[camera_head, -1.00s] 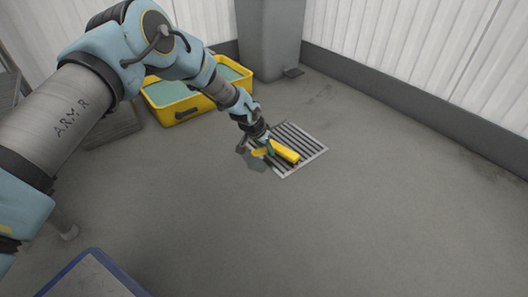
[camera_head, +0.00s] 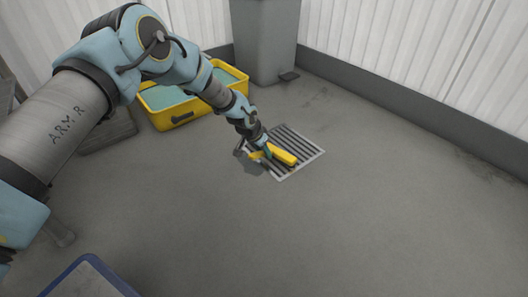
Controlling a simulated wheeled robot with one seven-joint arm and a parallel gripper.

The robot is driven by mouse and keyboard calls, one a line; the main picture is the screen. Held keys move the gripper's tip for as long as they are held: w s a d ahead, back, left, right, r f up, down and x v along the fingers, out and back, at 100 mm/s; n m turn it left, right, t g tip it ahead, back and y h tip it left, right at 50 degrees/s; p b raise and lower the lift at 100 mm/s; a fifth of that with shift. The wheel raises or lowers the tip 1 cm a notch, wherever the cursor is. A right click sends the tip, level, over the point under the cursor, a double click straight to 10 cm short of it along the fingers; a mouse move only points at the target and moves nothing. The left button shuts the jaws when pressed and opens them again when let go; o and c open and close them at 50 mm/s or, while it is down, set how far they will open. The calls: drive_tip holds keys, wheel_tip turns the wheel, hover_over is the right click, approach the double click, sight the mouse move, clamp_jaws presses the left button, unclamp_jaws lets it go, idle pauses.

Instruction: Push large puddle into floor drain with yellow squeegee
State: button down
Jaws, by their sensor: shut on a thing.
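The floor drain (camera_head: 307,152) is a square metal grate set in the grey floor near the middle of the head view. The yellow squeegee (camera_head: 284,157) is over the grate's left part, its far end above the slats. My gripper (camera_head: 264,147) is shut on the squeegee at the drain's left edge and partly hides it. A small darker patch (camera_head: 254,168) lies on the floor just left of the drain, below my gripper; I cannot tell whether it is water or shadow. No large puddle is plainly visible.
A yellow tub (camera_head: 172,116) with pale green liquid stands behind my arm. A grey pedal bin (camera_head: 263,40) stands at the back wall. A blue-edged flat item (camera_head: 88,277) is at the bottom left. The floor right and front is clear.

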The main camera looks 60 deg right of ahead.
idle(0.4)
wheel_tip(320, 180, up, 8)
drive_tip(key=p, duration=0.6)
drive_tip(key=shift+r, duration=0.1)
idle(0.5)
